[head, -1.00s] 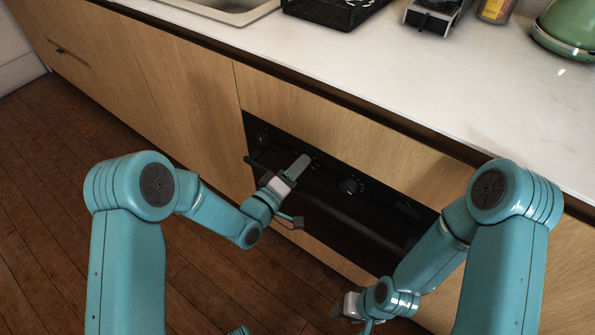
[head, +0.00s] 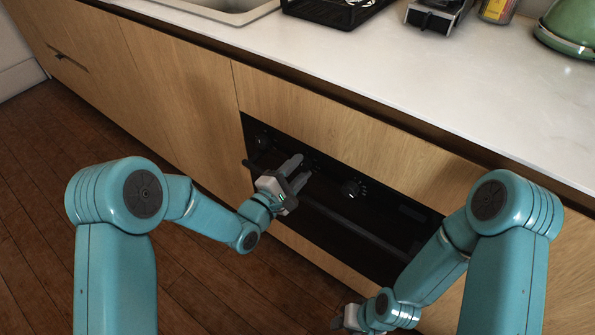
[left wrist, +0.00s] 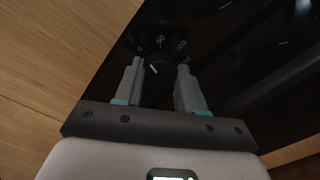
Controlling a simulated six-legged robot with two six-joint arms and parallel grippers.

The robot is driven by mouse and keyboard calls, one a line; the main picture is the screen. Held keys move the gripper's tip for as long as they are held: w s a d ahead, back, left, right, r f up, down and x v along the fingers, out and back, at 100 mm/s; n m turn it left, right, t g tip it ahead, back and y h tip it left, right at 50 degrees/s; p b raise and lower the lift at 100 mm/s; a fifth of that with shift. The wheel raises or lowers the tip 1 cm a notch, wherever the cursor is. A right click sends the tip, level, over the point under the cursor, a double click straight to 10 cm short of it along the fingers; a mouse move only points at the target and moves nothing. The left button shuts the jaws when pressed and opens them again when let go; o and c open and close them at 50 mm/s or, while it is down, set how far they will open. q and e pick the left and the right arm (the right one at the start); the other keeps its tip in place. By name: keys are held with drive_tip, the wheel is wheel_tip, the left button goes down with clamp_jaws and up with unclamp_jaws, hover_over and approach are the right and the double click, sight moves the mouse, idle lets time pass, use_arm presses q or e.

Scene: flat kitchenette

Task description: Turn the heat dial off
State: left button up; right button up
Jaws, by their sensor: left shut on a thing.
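The heat dial (left wrist: 158,64) is a dark round knob on the black oven front, with 0, 50 and 100 printed around it in the left wrist view. A short pale mark on it lies slanted on the side near the 0. My left gripper (left wrist: 158,77) has one finger on each side of the dial and is shut on it. In the head view my left gripper (head: 297,167) reaches the oven panel and hides this dial. My right gripper (head: 347,318) is low at the bottom edge, apart from the oven controls; its fingers are too unclear to judge.
Other knobs sit on the panel, one to the left (head: 263,139) and one to the right (head: 353,188). The oven handle (head: 350,230) runs below them. The white counter (head: 420,90) overhangs above, holding a black rack (head: 330,8) and a green kettle (head: 570,30).

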use_arm(q)
drive_tip(key=shift+n, duration=1.5)
drive_tip(key=o, duration=1)
drive_tip(key=shift+o, duration=0.2)
drive_tip(key=p+v, duration=0.1)
drive_tip(key=v, duration=1.5)
drive_tip(key=shift+s, duration=0.2)
drive_tip(key=shift+r, duration=0.1)
